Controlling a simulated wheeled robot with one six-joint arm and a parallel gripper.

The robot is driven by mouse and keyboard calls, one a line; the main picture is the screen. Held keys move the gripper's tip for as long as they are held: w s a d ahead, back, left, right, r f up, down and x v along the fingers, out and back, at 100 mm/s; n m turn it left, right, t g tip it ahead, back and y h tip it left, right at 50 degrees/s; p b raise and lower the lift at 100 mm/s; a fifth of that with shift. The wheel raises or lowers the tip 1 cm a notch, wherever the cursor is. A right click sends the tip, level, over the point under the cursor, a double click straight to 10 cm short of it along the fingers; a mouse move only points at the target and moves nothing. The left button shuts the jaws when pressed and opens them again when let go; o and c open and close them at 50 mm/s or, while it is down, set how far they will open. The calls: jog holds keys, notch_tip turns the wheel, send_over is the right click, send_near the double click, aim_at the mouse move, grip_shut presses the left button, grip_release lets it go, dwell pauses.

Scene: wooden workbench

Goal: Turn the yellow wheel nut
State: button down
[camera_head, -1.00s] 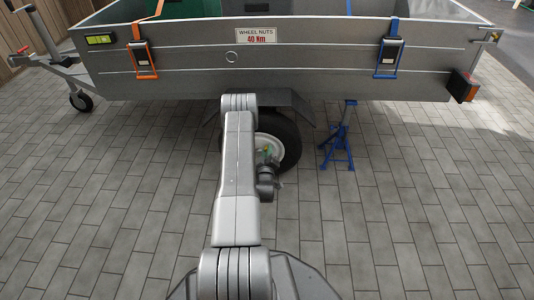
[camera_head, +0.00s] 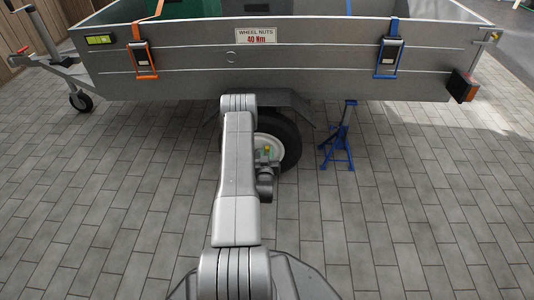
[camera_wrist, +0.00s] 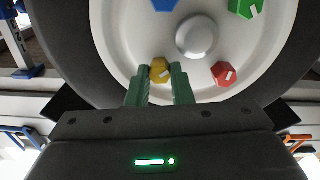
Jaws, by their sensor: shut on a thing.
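The yellow wheel nut (camera_wrist: 160,66) sits on the white rim (camera_wrist: 120,40) of the trailer wheel, at the middle of the wrist view. It has a pale mark on its face. My gripper (camera_wrist: 161,74) is shut on it, with one green finger on each side. A red nut (camera_wrist: 224,74), a blue nut (camera_wrist: 165,4) and a green nut (camera_wrist: 246,7) surround the grey hub cap (camera_wrist: 197,36).
The grey trailer (camera_head: 200,68) with a "WHEEL NUTS 40 Nm" sign (camera_head: 256,36) stands above the wheel. A blue axle stand (camera_head: 339,145) is right of the wheel. A jockey wheel (camera_head: 81,101) is at the far left. The paving in front is clear.

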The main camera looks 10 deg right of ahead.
jog(key=m, duration=0.4)
jog(key=shift+m, duration=0.4)
jog(key=m, duration=0.3)
jog(key=shift+m, duration=0.3)
jog(key=m, duration=0.4)
jog(key=shift+m, duration=0.3)
jog(key=m, duration=0.4)
jog(key=shift+s+f, duration=0.1)
jog(key=shift+m, duration=0.3)
jog(key=c, duration=1.3)
grip_release()
